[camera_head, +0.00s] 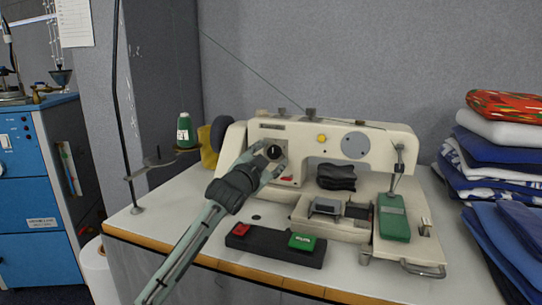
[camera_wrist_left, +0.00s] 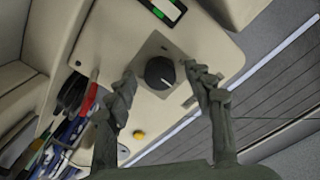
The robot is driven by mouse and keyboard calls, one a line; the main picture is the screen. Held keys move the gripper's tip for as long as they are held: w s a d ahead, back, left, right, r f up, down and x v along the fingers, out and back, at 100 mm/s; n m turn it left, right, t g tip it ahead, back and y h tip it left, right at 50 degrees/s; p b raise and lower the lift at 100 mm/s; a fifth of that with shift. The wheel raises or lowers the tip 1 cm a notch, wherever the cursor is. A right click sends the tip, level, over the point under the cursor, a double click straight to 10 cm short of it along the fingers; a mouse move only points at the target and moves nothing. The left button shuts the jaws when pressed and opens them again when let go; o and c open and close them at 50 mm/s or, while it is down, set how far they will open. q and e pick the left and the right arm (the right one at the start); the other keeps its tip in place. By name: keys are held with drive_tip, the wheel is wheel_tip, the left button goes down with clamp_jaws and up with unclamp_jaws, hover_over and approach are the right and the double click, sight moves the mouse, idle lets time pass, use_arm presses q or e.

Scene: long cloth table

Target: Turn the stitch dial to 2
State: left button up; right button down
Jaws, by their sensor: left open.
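The stitch dial is a round black knob (camera_head: 274,151) with a small pale mark, on the left end of the cream sewing machine (camera_head: 382,144). In the left wrist view the dial (camera_wrist_left: 159,73) sits on a square plate, and no numbers can be read around it. My left gripper (camera_head: 270,157) is open in front of the dial. In the wrist view its two fingers (camera_wrist_left: 160,76) stand on either side of the dial, with visible gaps; whether either touches is not clear. My right gripper is not in view.
A black pedal box with red and green buttons (camera_head: 270,247) lies in front of the machine. A green thread spool (camera_head: 185,130) stands on a thin stand at left. Folded cloths (camera_head: 497,160) are stacked at right. A yellow knob (camera_wrist_left: 138,135) is near the fingers.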

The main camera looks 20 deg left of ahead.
use_arm(q)
drive_tip(key=c, duration=1.2)
drive_tip(key=shift+o, duration=0.2)
drive_tip(key=n, duration=0.5)
drive_tip(key=shift+n, duration=0.4)
drive_tip(key=n, duration=0.5)
drive_tip(key=shift+n, duration=0.4)
